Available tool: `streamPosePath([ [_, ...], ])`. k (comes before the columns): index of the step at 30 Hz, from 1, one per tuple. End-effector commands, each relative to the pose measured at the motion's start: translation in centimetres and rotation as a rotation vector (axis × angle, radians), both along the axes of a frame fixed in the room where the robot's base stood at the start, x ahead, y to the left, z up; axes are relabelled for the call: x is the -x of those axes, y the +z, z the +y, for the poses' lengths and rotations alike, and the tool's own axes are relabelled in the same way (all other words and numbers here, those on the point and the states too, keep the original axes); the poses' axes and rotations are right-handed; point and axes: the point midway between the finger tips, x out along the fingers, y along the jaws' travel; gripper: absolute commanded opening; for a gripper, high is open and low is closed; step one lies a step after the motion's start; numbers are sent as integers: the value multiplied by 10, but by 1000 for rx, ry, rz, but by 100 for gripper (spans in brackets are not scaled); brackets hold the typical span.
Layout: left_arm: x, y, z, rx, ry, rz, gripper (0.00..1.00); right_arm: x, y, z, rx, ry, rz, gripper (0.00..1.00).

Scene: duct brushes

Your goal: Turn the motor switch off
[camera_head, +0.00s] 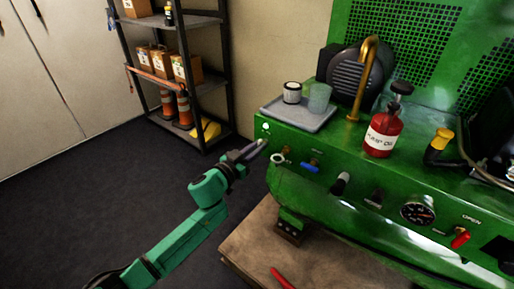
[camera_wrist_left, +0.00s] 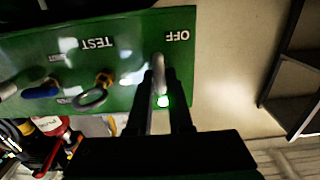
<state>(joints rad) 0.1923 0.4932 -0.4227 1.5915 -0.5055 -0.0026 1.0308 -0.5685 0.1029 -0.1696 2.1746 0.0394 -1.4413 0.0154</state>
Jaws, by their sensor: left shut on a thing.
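The motor switch is a small silver lever (camera_wrist_left: 159,68) at the end of the green control panel (camera_wrist_left: 40,60). In the left wrist view the lever lies between my fingertips, beside the upside-down OFF label (camera_wrist_left: 178,35). A lit green-white lamp (camera_wrist_left: 163,102) shows between the fingers; it also shows in the head view (camera_head: 265,127). My left gripper (camera_head: 256,148) reaches the left end of the panel, and its fingers in the wrist view (camera_wrist_left: 161,76) are shut on the lever. In the head view the fingers partly hide the lever. My right gripper is not in view.
Beside the switch are a ring-shaped part (camera_head: 278,159) and a blue-handled valve (camera_head: 310,168). A shelf rack (camera_head: 190,75) stands behind. The floor at left is clear.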

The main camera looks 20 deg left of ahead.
Motion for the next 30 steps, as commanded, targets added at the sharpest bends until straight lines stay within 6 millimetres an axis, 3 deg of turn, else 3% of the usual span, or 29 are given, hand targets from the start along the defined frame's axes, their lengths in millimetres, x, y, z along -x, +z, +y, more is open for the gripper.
streamPosePath([
  [14, 1, 0, -1, -149, 0, -58, 0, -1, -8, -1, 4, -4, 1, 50],
  [30, 2, -2, -3, -607, -1, -239, 0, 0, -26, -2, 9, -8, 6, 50],
])
